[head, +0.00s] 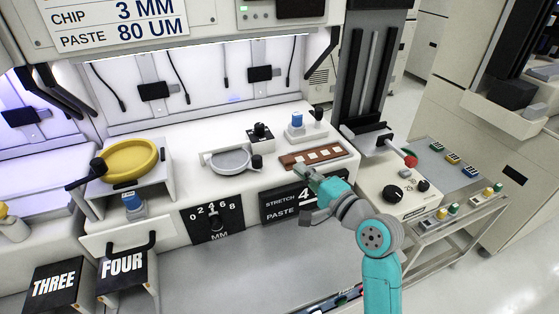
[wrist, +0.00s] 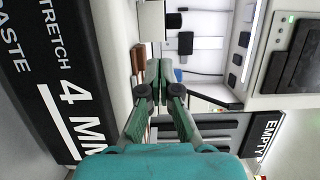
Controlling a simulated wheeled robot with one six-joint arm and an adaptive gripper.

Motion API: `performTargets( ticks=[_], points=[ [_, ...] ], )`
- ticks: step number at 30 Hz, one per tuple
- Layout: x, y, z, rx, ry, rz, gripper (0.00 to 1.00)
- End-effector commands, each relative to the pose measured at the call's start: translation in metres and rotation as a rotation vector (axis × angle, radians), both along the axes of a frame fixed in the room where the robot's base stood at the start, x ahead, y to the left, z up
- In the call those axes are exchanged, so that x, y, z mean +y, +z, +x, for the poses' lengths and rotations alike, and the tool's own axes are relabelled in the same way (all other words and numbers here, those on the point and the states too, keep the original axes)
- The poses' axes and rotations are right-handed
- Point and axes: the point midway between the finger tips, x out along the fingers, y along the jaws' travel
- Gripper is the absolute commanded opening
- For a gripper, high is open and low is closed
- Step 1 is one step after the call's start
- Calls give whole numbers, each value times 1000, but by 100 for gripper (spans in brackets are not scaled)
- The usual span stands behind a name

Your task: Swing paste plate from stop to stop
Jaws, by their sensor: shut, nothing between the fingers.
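A round grey plate (head: 230,160) in a pale holder, which looks like the paste plate, sits on the white worktop in the middle of the head view. A black knob (head: 257,161) stands at its right side. My gripper (head: 303,172) is to the right of the plate and apart from it, by the front edge of the brown strip (head: 325,155). In the wrist view my gripper (wrist: 159,70) has its green fingers together with nothing between them. I cannot make out the plate in the wrist view.
A yellow round dish (head: 130,160) on a white stand is at the left. A black knob block (head: 260,134) and a blue-topped post (head: 297,121) stand behind. A red-knobbed lever (head: 409,161) and a dial box (head: 397,192) are at the right. The worktop before the plate is clear.

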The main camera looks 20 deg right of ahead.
Motion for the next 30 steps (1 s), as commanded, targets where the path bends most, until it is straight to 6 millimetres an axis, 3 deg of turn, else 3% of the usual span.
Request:
performTargets(
  ticks=[19,30],
  points=[
    [27,0,95,0,2,-1,0],
    [57,0,73,-1,1,-2,0]
  ],
)
